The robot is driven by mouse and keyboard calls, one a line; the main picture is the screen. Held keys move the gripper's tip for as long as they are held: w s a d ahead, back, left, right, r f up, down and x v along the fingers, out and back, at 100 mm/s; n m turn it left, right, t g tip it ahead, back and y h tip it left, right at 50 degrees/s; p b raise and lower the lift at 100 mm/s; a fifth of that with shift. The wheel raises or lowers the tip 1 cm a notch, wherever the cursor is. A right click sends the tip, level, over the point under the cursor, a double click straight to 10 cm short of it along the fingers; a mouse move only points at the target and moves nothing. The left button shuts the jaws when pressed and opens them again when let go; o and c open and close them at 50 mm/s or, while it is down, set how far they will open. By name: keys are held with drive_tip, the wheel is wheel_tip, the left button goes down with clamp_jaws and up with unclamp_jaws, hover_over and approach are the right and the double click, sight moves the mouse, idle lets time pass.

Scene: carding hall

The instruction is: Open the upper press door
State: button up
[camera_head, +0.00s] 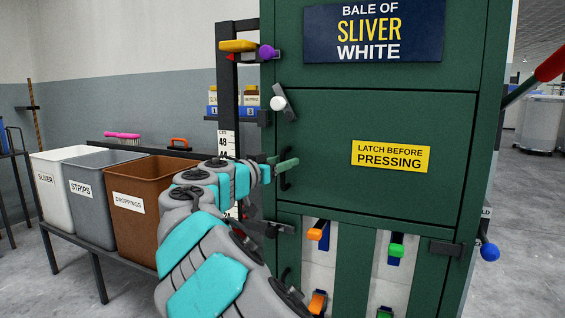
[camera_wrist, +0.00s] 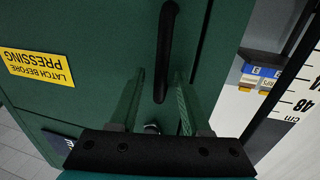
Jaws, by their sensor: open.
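The upper press door (camera_head: 375,140) is a dark green panel with a yellow "LATCH BEFORE PRESSING" label (camera_head: 391,156); it looks shut. Its black bar handle (camera_head: 286,182) is at the left edge. A white-knobbed latch lever (camera_head: 284,102) sits tilted above the handle. My gripper (camera_head: 285,163) is at the handle, partly covering it. In the wrist view my gripper (camera_wrist: 159,75) is open, one green finger on each side of the black handle (camera_wrist: 166,50). The handle's end lies between the fingers, with visible gaps on both sides. Whether the fingers touch the door is unclear.
A purple-knobbed latch (camera_head: 266,52) is higher up, and a blue-knobbed lever (camera_head: 488,251) is at lower right. A scale post (camera_head: 227,120) and small shelf (camera_head: 236,116) stand left of the press. White, grey and brown bins (camera_head: 145,225) line the left.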

clamp_jaws()
idle(1.3)
